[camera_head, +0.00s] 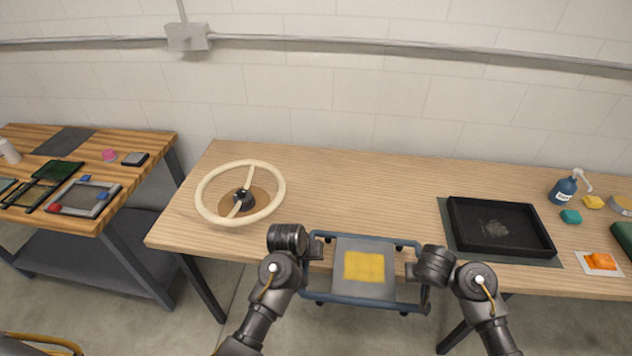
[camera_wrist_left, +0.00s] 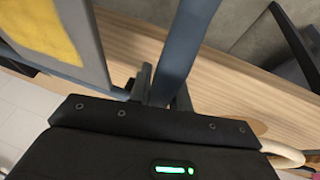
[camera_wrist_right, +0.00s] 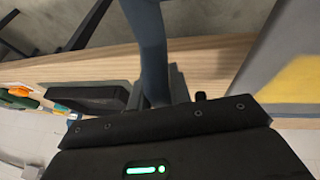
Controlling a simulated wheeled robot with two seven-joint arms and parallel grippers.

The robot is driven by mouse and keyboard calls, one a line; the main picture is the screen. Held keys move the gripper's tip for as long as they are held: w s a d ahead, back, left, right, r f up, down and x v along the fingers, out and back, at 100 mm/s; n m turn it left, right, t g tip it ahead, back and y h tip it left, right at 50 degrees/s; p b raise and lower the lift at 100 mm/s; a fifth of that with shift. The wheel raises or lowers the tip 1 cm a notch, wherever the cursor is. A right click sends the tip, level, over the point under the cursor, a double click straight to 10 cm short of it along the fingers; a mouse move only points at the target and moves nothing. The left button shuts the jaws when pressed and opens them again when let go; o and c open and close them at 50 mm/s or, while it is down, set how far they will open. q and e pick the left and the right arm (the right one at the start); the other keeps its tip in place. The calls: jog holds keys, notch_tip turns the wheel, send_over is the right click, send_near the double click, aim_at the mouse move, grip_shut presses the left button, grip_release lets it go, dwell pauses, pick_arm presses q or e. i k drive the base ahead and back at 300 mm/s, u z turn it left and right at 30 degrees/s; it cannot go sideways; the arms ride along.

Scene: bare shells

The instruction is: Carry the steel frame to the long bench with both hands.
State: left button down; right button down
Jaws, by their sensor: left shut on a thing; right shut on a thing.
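The steel frame (camera_head: 377,301) is a blue-grey rectangular frame with a grey panel bearing a yellow patch (camera_head: 364,267) in its middle. It hangs in front of and over the near edge of the long bench (camera_head: 340,200), a light wooden table. My left gripper (camera_head: 312,249) is shut on the frame's left side bar, also seen in the left wrist view (camera_wrist_left: 180,55). My right gripper (camera_head: 416,272) is shut on its right side bar, which shows in the right wrist view (camera_wrist_right: 149,45). The fingertips are partly hidden.
On the bench stand a cream steering wheel (camera_head: 276,202) at left and a black tray (camera_head: 545,243) on a dark mat at right. A blue bottle (camera_head: 563,191) and small items lie farther right. The bench middle is clear. A second table (camera_head: 150,150) stands left.

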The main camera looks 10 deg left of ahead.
aim_at(367, 216)
jog(key=i, duration=0.85)
